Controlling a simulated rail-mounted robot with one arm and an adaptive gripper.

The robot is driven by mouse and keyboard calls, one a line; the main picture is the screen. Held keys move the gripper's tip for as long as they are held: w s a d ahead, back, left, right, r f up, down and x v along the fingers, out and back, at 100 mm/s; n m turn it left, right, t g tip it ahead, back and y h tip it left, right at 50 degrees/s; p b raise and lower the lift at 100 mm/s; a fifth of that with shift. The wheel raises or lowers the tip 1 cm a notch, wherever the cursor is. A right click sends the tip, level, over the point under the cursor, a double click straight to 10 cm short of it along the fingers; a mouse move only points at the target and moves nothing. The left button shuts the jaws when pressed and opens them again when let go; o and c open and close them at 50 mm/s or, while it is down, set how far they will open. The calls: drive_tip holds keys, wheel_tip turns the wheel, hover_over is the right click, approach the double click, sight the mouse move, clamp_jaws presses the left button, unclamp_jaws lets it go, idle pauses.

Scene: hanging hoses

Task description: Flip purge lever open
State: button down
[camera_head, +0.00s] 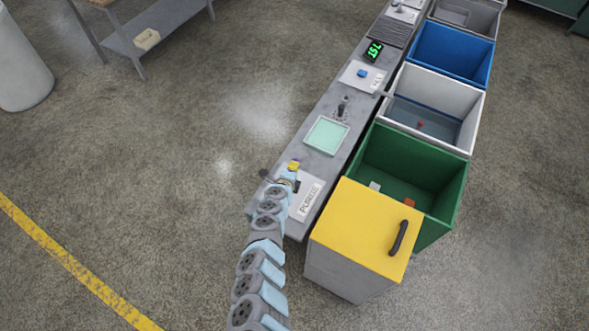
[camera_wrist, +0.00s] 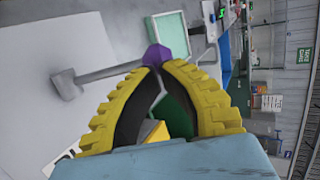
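The purge lever (camera_wrist: 105,74) shows in the wrist view as a grey rod on a grey pivot, ending in a purple knob (camera_wrist: 157,56). My gripper (camera_wrist: 158,68) has yellow ribbed fingers whose tips come together right at this knob. The knob shows just past the tips; I cannot tell whether it is pinched or only touched. In the head view my gripper (camera_head: 294,165) is over the near end of the bench, beside the white PURGE plate (camera_head: 309,198). There my arm hides most of the lever.
The narrow grey bench (camera_head: 300,165) carries a pale green tray (camera_head: 326,135) and a black post (camera_head: 341,109). Along its right stand a yellow-lidded bin (camera_head: 361,226), a green bin (camera_head: 446,205), a white bin (camera_head: 476,125) and a blue bin (camera_head: 452,54).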

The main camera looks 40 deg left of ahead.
drive_tip(key=shift+w+a+f, duration=0.15)
drive_tip(key=shift+w, duration=0.35)
idle(0.5)
drive_tip(key=w+r+p+v, duration=0.1)
drive_tip(key=r+p+v, duration=0.1)
drive_tip(key=p+v, duration=0.5)
drive_tip(key=shift+r+v, duration=0.3)
drive_tip(key=shift+v, duration=3)
drive_tip(key=shift+w, duration=0.15)
